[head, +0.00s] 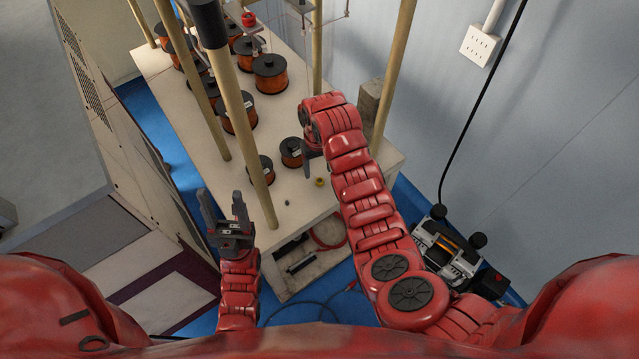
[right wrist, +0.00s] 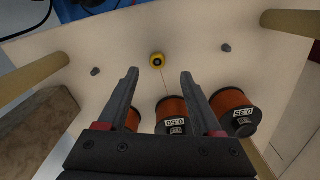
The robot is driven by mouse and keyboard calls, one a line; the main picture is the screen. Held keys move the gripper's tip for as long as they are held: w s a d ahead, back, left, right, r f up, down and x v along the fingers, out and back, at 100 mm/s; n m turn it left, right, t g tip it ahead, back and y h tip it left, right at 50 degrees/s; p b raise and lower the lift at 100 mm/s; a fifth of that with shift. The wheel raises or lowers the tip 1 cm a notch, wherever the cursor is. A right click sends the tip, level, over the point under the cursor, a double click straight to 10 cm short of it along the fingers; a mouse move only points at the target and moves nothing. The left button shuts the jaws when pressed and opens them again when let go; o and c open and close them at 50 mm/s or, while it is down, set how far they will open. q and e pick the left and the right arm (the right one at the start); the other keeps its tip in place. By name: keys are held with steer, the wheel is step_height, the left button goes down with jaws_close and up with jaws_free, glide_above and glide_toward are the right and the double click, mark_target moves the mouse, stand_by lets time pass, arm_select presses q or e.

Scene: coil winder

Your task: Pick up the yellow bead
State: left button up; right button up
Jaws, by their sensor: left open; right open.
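The yellow bead (head: 319,182) lies on the pale top of the winder table (head: 300,215), near its front end. It also shows in the right wrist view (right wrist: 157,60), just beyond and between the fingertips, with a thin line running from it toward the spools. My right gripper (head: 308,168) is above the table beside the bead, partly hidden by its own arm in the head view. In the right wrist view it (right wrist: 160,78) is open and empty. My left gripper (head: 222,200) is open and empty, left of the table's front end.
Copper wire spools (head: 270,73) stand on the table, two of them close to the bead (head: 292,152). Wooden posts (head: 245,120) rise from the table. A grey-brown block (head: 369,100) stands at its right edge. A machine (head: 447,250) sits on the blue floor at right.

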mark_target(320, 181)
steer(key=shift+s+f, duration=0.1)
steer(key=shift+f, duration=0.1)
steer(key=shift+f+p, duration=0.5)
steer(key=shift+p, duration=0.15)
steer(key=shift+w+d+f+p, duration=0.1)
steer(key=shift+f+p, duration=0.15)
steer(key=shift+f, duration=0.15)
steer(key=shift+w+d+f+p, duration=0.1)
steer(key=shift+f+p, duration=0.15)
steer(key=shift+f, duration=1.5)
jaws_close()
